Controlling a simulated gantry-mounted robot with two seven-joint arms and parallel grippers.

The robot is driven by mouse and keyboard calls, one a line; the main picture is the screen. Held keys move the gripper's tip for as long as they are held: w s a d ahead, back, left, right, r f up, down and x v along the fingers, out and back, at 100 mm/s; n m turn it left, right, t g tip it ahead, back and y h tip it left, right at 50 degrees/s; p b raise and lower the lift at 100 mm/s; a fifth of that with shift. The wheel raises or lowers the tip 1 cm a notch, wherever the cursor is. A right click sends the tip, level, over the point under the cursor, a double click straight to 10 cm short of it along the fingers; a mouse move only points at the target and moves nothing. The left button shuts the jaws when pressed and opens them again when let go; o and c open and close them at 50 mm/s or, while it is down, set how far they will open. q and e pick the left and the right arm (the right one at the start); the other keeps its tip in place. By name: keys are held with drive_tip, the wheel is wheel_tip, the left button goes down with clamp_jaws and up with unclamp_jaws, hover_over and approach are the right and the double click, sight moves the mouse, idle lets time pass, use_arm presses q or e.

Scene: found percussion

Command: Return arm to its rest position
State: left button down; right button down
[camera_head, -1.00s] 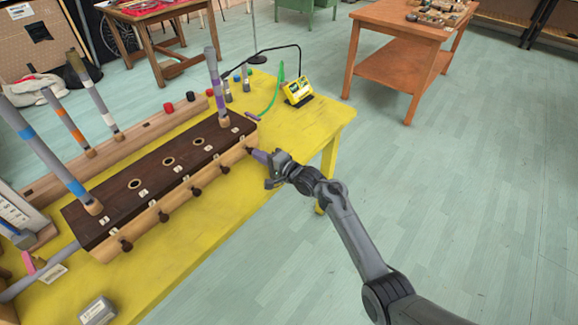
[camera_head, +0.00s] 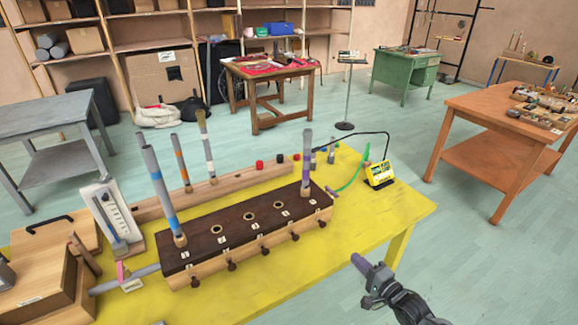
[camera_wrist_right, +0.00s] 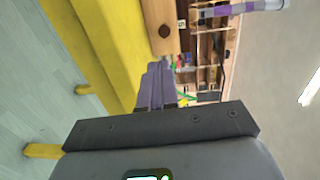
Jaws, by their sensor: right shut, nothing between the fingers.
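My right gripper (camera_head: 362,265) is in the lower right of the head view, off the front right edge of the yellow table (camera_head: 385,218). Its purple fingers are together and hold nothing. They also show closed in the right wrist view (camera_wrist_right: 153,85). The wooden instrument box (camera_head: 250,246) with a dark, holed top stands on the table to the left of the gripper, apart from it. Grey tubes with coloured bands stand in it, one with a purple band (camera_head: 306,165) at its right end. My left gripper is not in view.
A yellow device (camera_head: 379,173) with a cable sits at the table's far right corner. A metered panel (camera_head: 110,215) and wooden boxes (camera_head: 45,273) are at left. An orange-brown table (camera_head: 470,110) stands at right. Open floor lies between it and the yellow table.

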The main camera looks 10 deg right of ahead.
drive_tip(key=s+a+f+n+g+p, duration=0.1)
drive_tip(key=s+a+f+g+p, duration=0.1)
drive_tip(key=s+a+f, duration=0.45)
drive_tip(key=s+a+f+n+g+p, duration=0.1)
drive_tip(key=s+f+g, duration=0.15)
drive_tip(key=s, duration=0.65)
drive_tip(key=s+a+r+n+g+h+p, duration=0.1)
drive_tip(key=s+r+n+g+h, duration=0.3)
drive_tip(key=s+n, duration=0.45)
drive_tip(key=s+a+r+n+g+h+p, duration=0.15)
drive_tip(key=s+r+n+g, duration=0.35)
drive_tip(key=s, duration=0.7)
wheel_tip(320, 180, up, 39)
drive_tip(key=t+p, duration=0.1)
drive_tip(key=p, duration=3.6)
drive_tip(key=shift+n+p, duration=0.35)
drive_tip(key=shift+f, duration=0.15)
